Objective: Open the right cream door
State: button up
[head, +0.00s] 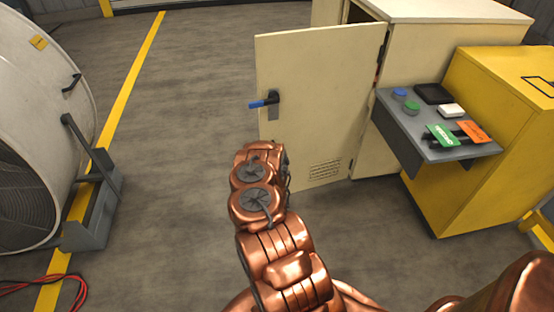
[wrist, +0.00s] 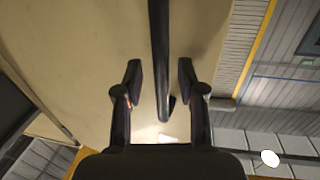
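The cream door (head: 320,95) stands swung out from the cream cabinet (head: 450,8), with a dark gap behind its upper right edge. A lever handle with a blue grip (head: 262,103) is on its left side. My copper arm reaches toward the door's lower left, and its end hides my fingers in the head view. In the wrist view my gripper (wrist: 160,85) is open, its two dark fingers apart near a cream surface. A dark bar (wrist: 159,50) runs down between them, with gaps visible on both sides. I cannot tell whether the bar is part of the handle.
A yellow cabinet (head: 485,130) stands right of the door, with a grey button panel (head: 435,125) jutting out beside the door. A large white fan drum (head: 40,110) on a grey stand is at left. Red cable (head: 70,290) lies at lower left. The floor left of the door is clear.

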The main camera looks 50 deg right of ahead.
jog(key=shift+a, duration=0.1)
jog(key=v, duration=1)
jog(key=shift+s, duration=0.1)
jog(key=shift+s+a, duration=0.45)
jog(key=shift+a, duration=0.1)
jog(key=shift+s+a, duration=0.1)
dwell(0.6)
